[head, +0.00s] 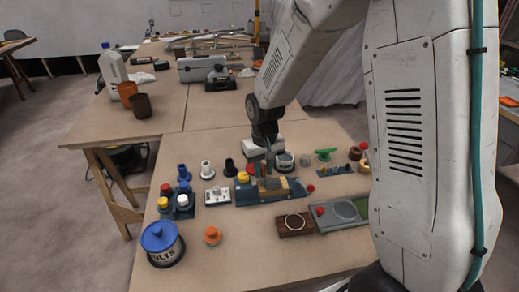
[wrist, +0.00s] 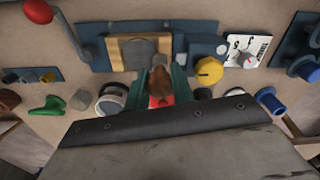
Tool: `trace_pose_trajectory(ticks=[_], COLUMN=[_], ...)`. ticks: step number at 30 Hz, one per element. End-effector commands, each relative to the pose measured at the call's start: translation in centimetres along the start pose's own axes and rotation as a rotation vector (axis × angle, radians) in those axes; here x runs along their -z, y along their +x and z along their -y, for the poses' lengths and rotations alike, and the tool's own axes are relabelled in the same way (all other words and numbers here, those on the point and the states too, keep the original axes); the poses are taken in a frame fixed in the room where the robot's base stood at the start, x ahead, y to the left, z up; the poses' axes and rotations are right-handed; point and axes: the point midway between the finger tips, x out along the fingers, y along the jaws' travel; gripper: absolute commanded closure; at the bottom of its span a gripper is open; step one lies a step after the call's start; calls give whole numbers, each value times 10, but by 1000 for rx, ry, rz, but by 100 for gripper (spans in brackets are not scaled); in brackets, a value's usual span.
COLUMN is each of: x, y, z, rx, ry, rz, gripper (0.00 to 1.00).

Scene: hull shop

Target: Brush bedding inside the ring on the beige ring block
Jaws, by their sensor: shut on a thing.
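My gripper (wrist: 160,76) has green fingers shut on a brown, rounded tool (wrist: 159,88), perhaps the brush. Its tip points at the blue fixture, and its far end is hidden by the gripper. In the head view my gripper (head: 266,163) is low over the blue fixture (head: 243,198); contact cannot be told. A brown block with a pale ring (head: 295,215) lies in front of the fixture. No clearly beige ring block can be made out.
The blue fixture holds a tan block with a grey pad (wrist: 138,50) and a yellow knob (wrist: 209,70). A blue-lidded tub (head: 162,243) and an orange part (head: 212,236) stand at the front left. Bare table lies at the front middle.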

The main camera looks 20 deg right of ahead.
Motion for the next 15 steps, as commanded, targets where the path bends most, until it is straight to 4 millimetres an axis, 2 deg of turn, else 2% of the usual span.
trace_pose_trajectory(ticks=[2, 4, 15], x=[1, 1, 0], y=[-5, -21, -52], z=[1, 1, 1], rx=[0, 0, 0], ry=[2, 2, 2], rz=[-2, -7, -2], gripper=[98, 98, 98])
